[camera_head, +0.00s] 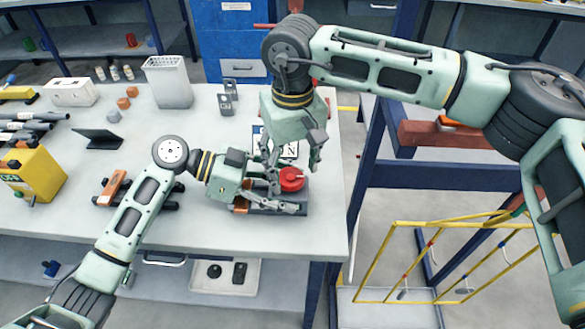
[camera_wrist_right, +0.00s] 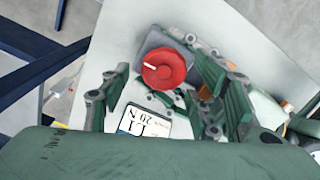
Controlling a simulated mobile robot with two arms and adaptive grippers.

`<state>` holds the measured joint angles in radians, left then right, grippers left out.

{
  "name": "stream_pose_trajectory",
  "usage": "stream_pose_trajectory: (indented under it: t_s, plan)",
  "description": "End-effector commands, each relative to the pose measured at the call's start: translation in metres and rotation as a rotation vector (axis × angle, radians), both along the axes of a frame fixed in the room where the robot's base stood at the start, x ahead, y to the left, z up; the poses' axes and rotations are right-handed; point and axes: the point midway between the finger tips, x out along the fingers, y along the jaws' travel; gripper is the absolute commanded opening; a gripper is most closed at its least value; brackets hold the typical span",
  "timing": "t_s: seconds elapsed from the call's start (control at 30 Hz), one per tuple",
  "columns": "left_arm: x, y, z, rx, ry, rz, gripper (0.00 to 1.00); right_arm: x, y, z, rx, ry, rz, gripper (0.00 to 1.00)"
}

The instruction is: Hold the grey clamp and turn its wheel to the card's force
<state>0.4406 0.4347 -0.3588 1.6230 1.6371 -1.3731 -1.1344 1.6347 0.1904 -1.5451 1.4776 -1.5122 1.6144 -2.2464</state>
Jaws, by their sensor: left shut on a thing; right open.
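The grey clamp (camera_head: 266,205) lies near the right edge of the table, with its red wheel (camera_head: 291,179) on top. In the right wrist view the red wheel (camera_wrist_right: 164,69) shows a white mark pointing left. My left gripper (camera_head: 284,193) is shut on the clamp beside the wheel. My right gripper (camera_head: 296,160) is open above the wheel, pointing down and apart from it. In the head view the card is partly hidden behind my right gripper.
A second clamp (camera_head: 115,188) lies left of my left arm. A yellow box (camera_head: 35,175), a white container (camera_head: 168,82), small orange blocks (camera_head: 124,103) and grey weights (camera_head: 226,97) stand on the table (camera_head: 60,222). A yellow rack (camera_head: 420,226) stands at right.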

Motion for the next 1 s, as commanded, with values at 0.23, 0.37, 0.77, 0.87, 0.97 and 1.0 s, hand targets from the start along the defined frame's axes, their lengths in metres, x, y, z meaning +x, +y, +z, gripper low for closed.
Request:
stream_pose_trajectory:
  t_s: [0.23,0.37,0.77,0.87,0.97,1.0]
  plan:
    - [-0.0003,-0.0002,-0.0003,0.0,0.002,0.0,0.05,-0.0003,0.0,-0.0141,0.001,0.0,0.0,0.57]
    - [-0.0003,-0.0002,-0.0004,0.0,0.002,0.0,0.05,-0.0003,0.0,-0.0143,0.0,0.0,0.0,0.57]
    - [-0.0003,-0.0001,-0.0004,0.0,0.002,0.0,0.05,-0.0001,-0.0003,-0.0139,0.0,0.0,-0.001,0.29]
    - [-0.0004,-0.0001,-0.0004,0.0,0.002,0.0,0.05,0.0001,-0.0006,-0.0139,-0.001,0.0,-0.001,0.21]
    - [-0.0004,0.0001,-0.0004,0.0,0.002,0.0,0.05,0.0004,-0.001,-0.0139,-0.002,-0.001,-0.002,0.14]
    - [-0.0004,0.0001,-0.0004,0.0,0.001,-0.001,0.05,0.0005,-0.0011,-0.0139,-0.002,-0.001,-0.006,0.14]
